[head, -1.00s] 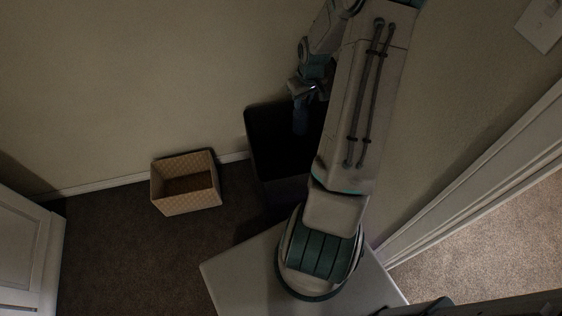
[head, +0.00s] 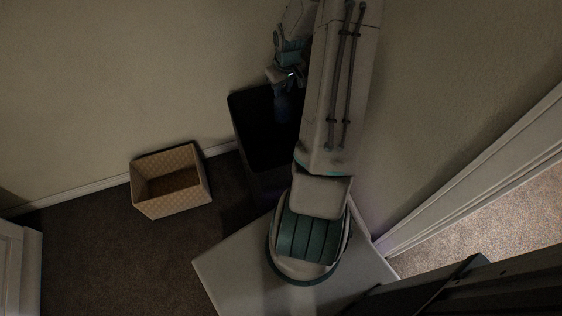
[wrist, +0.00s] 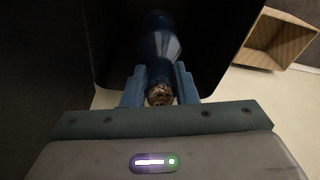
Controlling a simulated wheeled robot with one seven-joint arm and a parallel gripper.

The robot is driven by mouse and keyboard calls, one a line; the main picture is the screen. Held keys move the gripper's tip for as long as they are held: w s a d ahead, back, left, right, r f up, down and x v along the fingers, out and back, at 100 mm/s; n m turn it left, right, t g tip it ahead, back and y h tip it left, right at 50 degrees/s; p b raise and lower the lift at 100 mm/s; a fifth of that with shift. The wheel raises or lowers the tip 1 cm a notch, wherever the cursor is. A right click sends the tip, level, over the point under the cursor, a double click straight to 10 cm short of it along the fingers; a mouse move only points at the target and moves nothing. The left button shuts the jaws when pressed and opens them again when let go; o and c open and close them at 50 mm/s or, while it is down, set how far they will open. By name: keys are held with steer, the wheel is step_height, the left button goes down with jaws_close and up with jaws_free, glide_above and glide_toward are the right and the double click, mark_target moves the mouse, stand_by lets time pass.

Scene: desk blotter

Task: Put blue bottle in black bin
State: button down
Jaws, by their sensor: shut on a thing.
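The blue bottle (wrist: 160,42) is between the two fingers of my gripper (wrist: 160,90) in the wrist view, its cap end toward my palm. My gripper is shut on it. In the head view my gripper (head: 284,85) holds the dark blue bottle (head: 283,105) hanging down over the opening of the black bin (head: 246,124). The black bin stands against the wall, partly hidden behind my arm. Its dark interior surrounds the bottle in the wrist view (wrist: 215,50). How deep the bottle reaches relative to the rim is hard to tell.
A tan woven basket (head: 171,200), open and empty, stands on the carpet left of the bin, and its corner shows in the wrist view (wrist: 275,45). A white cabinet (head: 18,268) is at the lower left. A door frame (head: 470,180) is on the right.

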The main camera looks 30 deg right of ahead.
step_height(320, 180, down, 5)
steer(key=b, duration=0.3)
steer(key=shift+b, duration=0.4)
steer(key=c, duration=1.1)
jaws_free()
steer(key=r+p, duration=0.1)
steer(key=r, duration=0.3)
steer(key=s+r+p, duration=0.1)
steer(key=r, duration=0.4)
steer(key=s+r+p, duration=0.1)
steer(key=r+p, duration=0.1)
steer(key=r, duration=0.2)
steer(key=shift+r, duration=0.35)
